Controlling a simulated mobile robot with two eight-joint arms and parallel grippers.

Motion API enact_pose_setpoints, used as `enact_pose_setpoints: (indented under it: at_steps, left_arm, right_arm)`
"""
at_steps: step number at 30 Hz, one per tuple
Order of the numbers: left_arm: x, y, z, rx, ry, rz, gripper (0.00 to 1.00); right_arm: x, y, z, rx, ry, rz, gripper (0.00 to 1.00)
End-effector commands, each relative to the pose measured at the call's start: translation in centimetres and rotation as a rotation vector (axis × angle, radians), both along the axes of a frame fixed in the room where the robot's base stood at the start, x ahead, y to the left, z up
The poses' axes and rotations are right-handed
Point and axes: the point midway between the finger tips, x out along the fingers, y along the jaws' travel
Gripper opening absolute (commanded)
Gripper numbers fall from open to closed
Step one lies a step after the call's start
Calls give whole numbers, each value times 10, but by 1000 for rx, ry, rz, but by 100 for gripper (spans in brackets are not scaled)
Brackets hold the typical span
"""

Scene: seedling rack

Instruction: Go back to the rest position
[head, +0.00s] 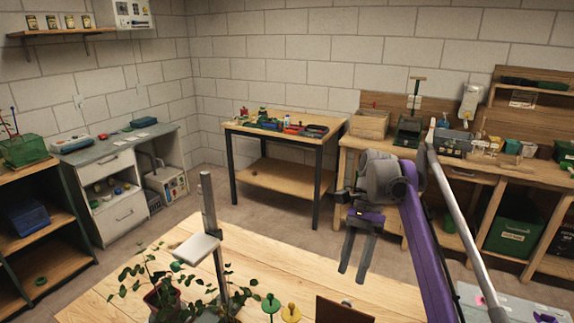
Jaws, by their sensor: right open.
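My right gripper (352,270) hangs in the air above the right part of the near wooden table (270,270). Its two dark fingers point down and are apart, with nothing between them. My purple right arm comes in from the lower right. My left gripper does not show.
On the near table stand a metal post (209,215) with a pale plate (197,250), a leafy potted plant (163,298), a green tag (270,303), a yellow tag (290,313) and a brown panel (344,311). A workbench (285,128) and shelves stand behind. Floor shows between.

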Motion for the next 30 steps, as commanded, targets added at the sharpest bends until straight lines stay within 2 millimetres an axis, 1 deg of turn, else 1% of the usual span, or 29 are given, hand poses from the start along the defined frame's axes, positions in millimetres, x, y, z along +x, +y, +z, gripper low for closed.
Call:
enact_pose_setpoints:
  at_steps: [2, 5, 8, 14, 20, 24, 27, 30]
  left_arm:
    - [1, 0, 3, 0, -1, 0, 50]
    - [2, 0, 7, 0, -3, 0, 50]
    - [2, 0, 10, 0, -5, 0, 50]
    - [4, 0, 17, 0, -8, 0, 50]
    - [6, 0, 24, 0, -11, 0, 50]
    - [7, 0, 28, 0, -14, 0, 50]
    - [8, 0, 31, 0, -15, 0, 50]
    - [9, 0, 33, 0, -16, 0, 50]
  right_arm:
    - [-6, 3, 3, 7, -74, 52, 61]
    - [-17, 6, -1, 12, -199, 147, 61]
    - [-31, 8, -10, 12, -325, 255, 61]
    - [-72, 10, -37, -16, -557, 488, 61]
    - [-123, 10, -79, -71, -766, 747, 61]
    - [-161, 8, -115, -127, -889, 934, 61]
    - [-184, 7, -139, -169, -960, 1054, 61]
    - [-202, 6, -160, -206, -1009, 1149, 61]
